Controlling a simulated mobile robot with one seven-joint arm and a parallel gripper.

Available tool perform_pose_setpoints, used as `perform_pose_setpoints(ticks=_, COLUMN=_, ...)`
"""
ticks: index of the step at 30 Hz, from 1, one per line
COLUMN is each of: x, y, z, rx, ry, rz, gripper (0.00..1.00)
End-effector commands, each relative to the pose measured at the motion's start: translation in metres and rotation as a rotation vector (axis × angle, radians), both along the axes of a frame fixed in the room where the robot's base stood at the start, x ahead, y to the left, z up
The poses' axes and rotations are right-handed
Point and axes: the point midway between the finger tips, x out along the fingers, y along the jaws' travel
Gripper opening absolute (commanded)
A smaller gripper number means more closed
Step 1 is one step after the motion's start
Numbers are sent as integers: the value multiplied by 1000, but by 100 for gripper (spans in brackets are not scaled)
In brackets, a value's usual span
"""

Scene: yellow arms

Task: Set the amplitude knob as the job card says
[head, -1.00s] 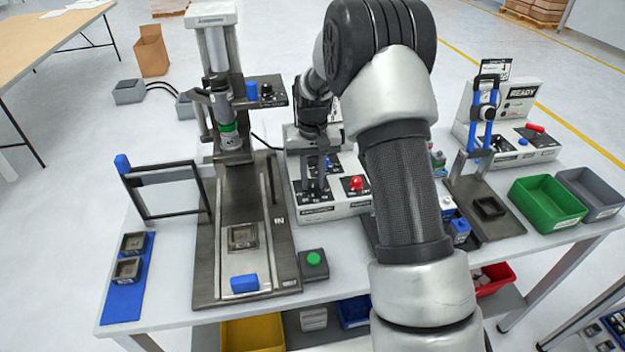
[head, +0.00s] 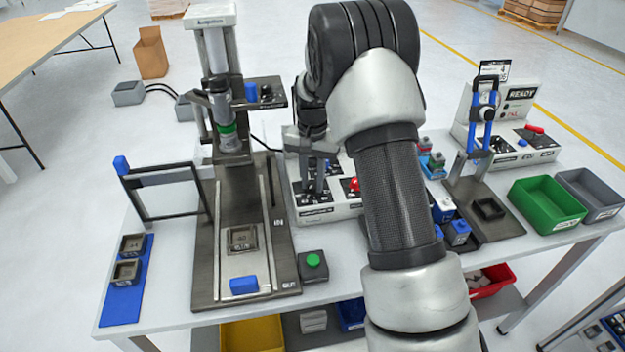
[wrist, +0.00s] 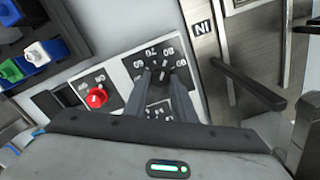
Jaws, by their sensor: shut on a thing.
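A black knob (wrist: 161,74) stands on a dark dial plate with white numbers, among them 70 and 80, in the wrist view. My gripper (wrist: 160,83) is shut on this knob, one finger on each side. Its pointer mark is too small to read. In the head view my gripper (head: 315,186) reaches down onto the control box (head: 330,211), and its fingers hide the knob there. A dark card with a white lower part (head: 494,70) stands above the right-hand station; I cannot read its text reliably.
A green push button (head: 313,260) is in front. Blue and white parts (head: 443,209) lie to the right, near my arm.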

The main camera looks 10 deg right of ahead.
Motion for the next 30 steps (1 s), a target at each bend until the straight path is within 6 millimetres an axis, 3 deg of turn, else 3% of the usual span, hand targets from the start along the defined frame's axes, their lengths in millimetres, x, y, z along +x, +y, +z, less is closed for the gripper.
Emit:
perform_pose_setpoints(ticks=7, x=0, y=0, z=1, rx=0, ry=-1, rz=1, gripper=1)
perform_pose_setpoints(ticks=8, x=1, y=0, z=1, rx=0, ry=-1, rz=1, gripper=27)
perform_pose_setpoints(ticks=11, x=0, y=0, z=1, rx=0, ry=-1, rz=1, gripper=42)
perform_pose_setpoints(ticks=23, x=1, y=0, z=8, rx=0, ry=-1, rz=2, gripper=42)
perform_pose_setpoints(ticks=30, x=2, y=0, z=55, rx=0, ry=-6, rz=2, gripper=42)
